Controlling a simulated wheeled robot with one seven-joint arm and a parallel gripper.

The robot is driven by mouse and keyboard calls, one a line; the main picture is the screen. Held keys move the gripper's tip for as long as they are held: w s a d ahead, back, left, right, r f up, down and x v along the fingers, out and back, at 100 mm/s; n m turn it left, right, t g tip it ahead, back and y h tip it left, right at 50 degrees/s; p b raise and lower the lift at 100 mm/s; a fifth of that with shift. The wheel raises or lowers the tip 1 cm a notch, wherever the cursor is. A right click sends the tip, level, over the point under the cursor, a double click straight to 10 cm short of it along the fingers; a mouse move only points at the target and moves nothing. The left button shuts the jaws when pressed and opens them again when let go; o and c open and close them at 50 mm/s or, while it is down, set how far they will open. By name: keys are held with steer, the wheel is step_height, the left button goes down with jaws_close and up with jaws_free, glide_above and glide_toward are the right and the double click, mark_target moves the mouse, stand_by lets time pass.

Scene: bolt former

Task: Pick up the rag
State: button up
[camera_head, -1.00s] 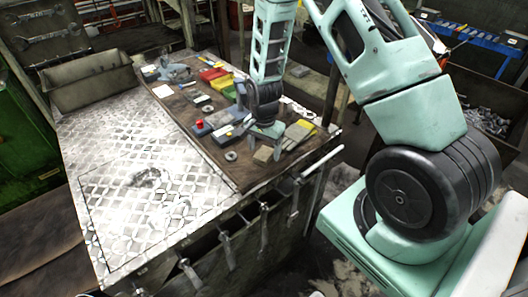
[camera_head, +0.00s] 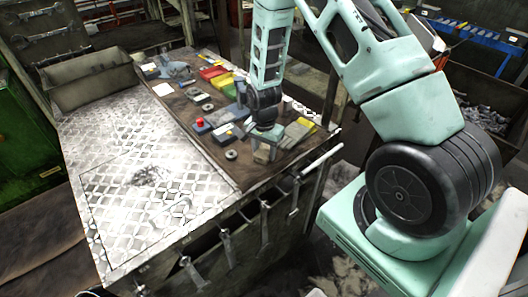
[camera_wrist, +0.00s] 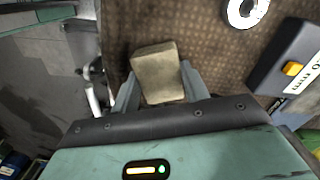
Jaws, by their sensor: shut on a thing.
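The rag (camera_head: 262,155) looks like a small tan folded pad near the front right edge of the brown mat on the workbench. It also shows in the wrist view (camera_wrist: 155,66), with its top face and near side visible. My gripper (camera_head: 265,137) is over it, with one finger on each side. In the wrist view my gripper (camera_wrist: 160,88) is shut on the near part of the rag, and the far part sticks out past the fingertips. Whether it is clear of the mat I cannot tell.
A metal ring (camera_head: 231,155) lies left of the rag. A dark box with a yellow button (camera_wrist: 290,66) is to the right in the wrist view. A grey-green pad (camera_head: 298,131) lies behind right. The patterned metal plate (camera_head: 130,205) is largely clear.

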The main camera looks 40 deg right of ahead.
mark_target(263, 151)
step_height(263, 151, up, 10)
steer(key=b, duration=0.3)
steer(key=o, duration=0.4)
steer(key=c, duration=0.3)
